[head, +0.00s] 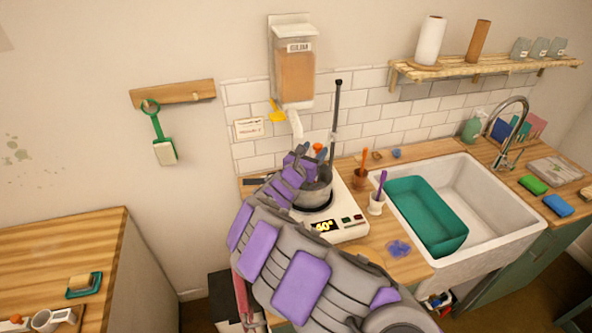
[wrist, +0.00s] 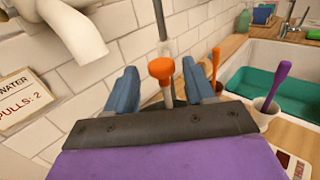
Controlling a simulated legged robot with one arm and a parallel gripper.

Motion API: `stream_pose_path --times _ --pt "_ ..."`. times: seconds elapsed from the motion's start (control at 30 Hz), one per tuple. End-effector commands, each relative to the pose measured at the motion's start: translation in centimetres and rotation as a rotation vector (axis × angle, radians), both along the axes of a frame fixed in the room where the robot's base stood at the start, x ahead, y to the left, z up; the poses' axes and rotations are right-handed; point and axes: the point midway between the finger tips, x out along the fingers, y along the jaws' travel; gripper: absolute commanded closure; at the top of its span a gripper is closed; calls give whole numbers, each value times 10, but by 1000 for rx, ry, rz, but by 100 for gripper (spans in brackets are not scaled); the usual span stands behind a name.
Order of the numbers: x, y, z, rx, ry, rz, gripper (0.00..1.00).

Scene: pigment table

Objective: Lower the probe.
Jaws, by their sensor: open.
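The probe appears to be the thin grey rod with an orange knob (wrist: 161,69) in the wrist view; its lower end is hidden. My gripper (wrist: 162,88) is open, with one blue finger on each side of the knob and visible gaps. In the head view the orange knob (head: 318,147) shows above the grey pot (head: 318,192), beside my gripper (head: 310,157). The pot sits on the white hot plate (head: 352,229), whose display reads 60°. A tall upright stand rod (head: 337,105) with a black top rises behind the pot. My arm hides part of the hot plate.
A clear dispenser (head: 294,75) with a white spout (head: 296,124) hangs on the wall near my gripper. Cups with an orange tool (head: 364,158) and a purple tool (head: 382,182) stand right of the hot plate. A green basin (head: 420,195) sits in the white sink (head: 480,190).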

Motion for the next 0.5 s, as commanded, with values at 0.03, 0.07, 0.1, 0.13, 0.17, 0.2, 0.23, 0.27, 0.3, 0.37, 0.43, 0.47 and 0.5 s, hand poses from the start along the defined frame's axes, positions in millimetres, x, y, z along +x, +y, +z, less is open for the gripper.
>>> stream_pose_path --times 0.03,0.07,0.1,0.13,0.17,0.2,0.23,0.27,0.3,0.37,0.43,0.47,0.5 --pt "-9 9 2 -4 1 4 46" --pt "-14 12 2 -5 2 3 46" --pt "-21 17 3 -7 1 4 46" --pt "-27 20 4 -7 -1 3 46" --pt "-30 23 3 -4 -1 4 46" --pt "-35 27 2 -3 -1 4 46" --pt "-39 29 2 -4 0 4 46" --pt "-43 31 2 -4 1 2 46" --pt "-48 34 2 -4 1 1 46" --pt "-55 39 1 -2 0 2 46" --pt "-63 45 0 -2 1 2 46" --pt "-67 47 0 -2 1 2 46" --pt "-72 49 1 -3 1 1 46"
